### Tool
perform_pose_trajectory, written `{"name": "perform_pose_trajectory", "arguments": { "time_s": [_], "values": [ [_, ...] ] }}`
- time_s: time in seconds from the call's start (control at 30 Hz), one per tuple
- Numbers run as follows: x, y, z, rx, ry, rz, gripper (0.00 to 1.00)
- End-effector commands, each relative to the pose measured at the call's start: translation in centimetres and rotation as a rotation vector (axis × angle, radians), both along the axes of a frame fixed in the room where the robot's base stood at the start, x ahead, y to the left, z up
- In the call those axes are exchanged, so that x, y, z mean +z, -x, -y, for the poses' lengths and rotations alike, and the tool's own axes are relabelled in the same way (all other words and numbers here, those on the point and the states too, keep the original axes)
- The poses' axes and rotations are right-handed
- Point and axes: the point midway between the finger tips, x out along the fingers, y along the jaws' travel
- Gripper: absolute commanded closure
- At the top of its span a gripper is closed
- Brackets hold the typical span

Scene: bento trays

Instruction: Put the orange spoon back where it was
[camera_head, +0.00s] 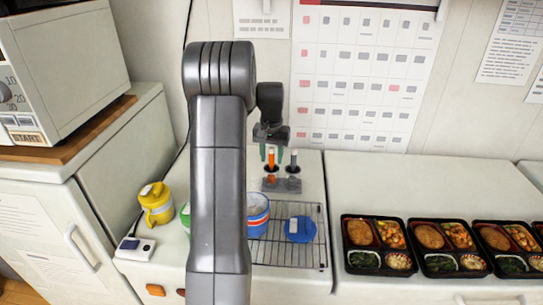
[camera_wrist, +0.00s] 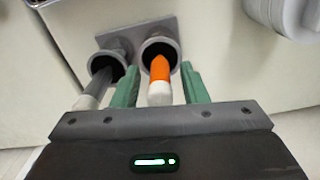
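The orange spoon (camera_head: 271,160) stands upright in the left ring of a small grey holder (camera_head: 282,186) on the counter. In the wrist view the orange spoon (camera_wrist: 159,70) runs down into the right opening of the holder (camera_wrist: 121,45), its white end towards me. My gripper (camera_head: 267,147) is above the holder. In the wrist view the green fingers of my gripper (camera_wrist: 160,80) stand on either side of the spoon, with a gap on each side. A grey spoon (camera_head: 293,158) stands in the other opening. The spoon's lower end is hidden in the wrist view.
A yellow jug (camera_head: 155,203) and a white device (camera_head: 135,248) are left of my arm. A wire rack (camera_head: 309,250) holds a blue lid (camera_head: 300,229); a blue-and-white container (camera_head: 258,214) is partly behind my arm. Several bento trays (camera_head: 374,219) line the right counter.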

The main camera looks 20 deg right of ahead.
Motion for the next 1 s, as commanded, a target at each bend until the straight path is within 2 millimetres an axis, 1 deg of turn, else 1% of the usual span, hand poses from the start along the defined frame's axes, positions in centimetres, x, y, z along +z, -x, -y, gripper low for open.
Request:
{"name": "perform_pose_trajectory", "arguments": {
  "time_s": [0.17, 0.4, 0.5, 0.6, 0.77, 1.0],
  "values": [
    [2.5, -0.1, 0.0, 0.000, 0.002, 0.006, 0.60],
    [7.8, -0.1, 0.1, 0.000, 0.002, 0.006, 0.60],
    [9.6, -0.1, 0.0, 0.000, 0.002, 0.005, 0.60],
    [11.0, -0.1, 0.0, 0.000, 0.001, 0.003, 0.60],
    [12.0, 0.0, 0.0, 0.000, 0.001, 0.001, 0.60],
    [12.1, 0.0, 0.0, 0.000, 0.001, 0.001, 0.60]
  ]
}}
